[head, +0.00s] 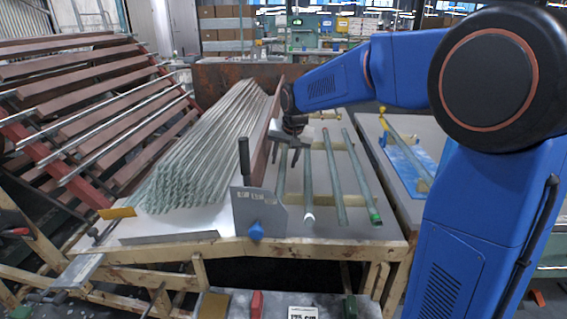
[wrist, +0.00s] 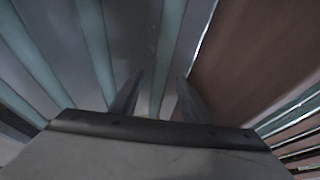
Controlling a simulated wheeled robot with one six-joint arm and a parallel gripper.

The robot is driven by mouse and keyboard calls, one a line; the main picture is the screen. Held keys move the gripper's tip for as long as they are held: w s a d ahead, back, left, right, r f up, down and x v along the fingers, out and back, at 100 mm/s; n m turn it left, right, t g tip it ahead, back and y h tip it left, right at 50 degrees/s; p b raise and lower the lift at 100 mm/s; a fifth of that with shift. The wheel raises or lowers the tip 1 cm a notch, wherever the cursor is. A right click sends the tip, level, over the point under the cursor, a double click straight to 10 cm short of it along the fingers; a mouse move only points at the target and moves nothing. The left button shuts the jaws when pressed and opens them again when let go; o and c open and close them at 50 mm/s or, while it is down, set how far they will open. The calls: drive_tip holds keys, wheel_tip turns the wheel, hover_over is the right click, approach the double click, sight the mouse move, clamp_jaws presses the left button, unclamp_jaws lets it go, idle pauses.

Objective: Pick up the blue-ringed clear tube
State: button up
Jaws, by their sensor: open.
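Several pale green clear tubes lie apart on the grey table. The leftmost tube (head: 281,178) lies under my gripper (head: 289,164), close to a brown board. I cannot make out a blue ring on any tube. In the wrist view my gripper (wrist: 158,90) is open, and one tube (wrist: 167,45) runs between its two fingers, with no finger visibly touching it.
The brown board (head: 270,135) stands upright just left of my gripper; it fills the right of the wrist view (wrist: 250,60). Left of it lies a large stack of thin tubes (head: 205,150). A metal plate with a black handle (head: 258,209) stands at the table's front.

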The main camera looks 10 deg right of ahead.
clamp_jaws()
drive_tip(key=shift+r, duration=0.15)
